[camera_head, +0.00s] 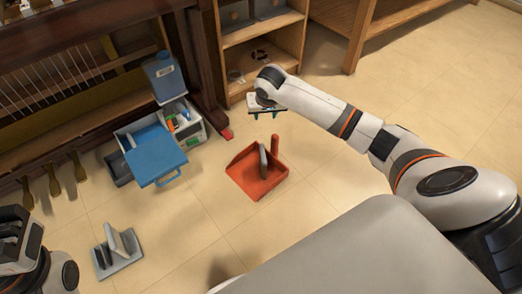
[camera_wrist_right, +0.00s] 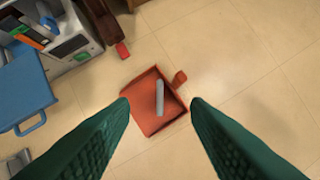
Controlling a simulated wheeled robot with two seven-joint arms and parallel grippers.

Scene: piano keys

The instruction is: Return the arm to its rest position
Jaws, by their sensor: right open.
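My right arm (camera_head: 336,116) reaches from the right edge of the head view towards the upper middle. My right gripper (camera_head: 268,113) is at its end, above the floor, with small dark green fingertips showing. In the right wrist view its two green fingers (camera_wrist_right: 160,104) stand wide apart with nothing between them. Beyond and below them is an orange dustpan (camera_wrist_right: 140,121) on the floor, holding a grey upright piece (camera_wrist_right: 159,98).
The dustpan (camera_head: 249,186) stands mid-floor. Left of it are a blue folding lid or tray (camera_head: 155,157), a blue bottle (camera_head: 164,78) and a grey toolbox. A grey holder (camera_head: 119,262) lies at the lower left. A wooden shelf (camera_head: 262,40) stands behind my gripper. Floor at right is clear.

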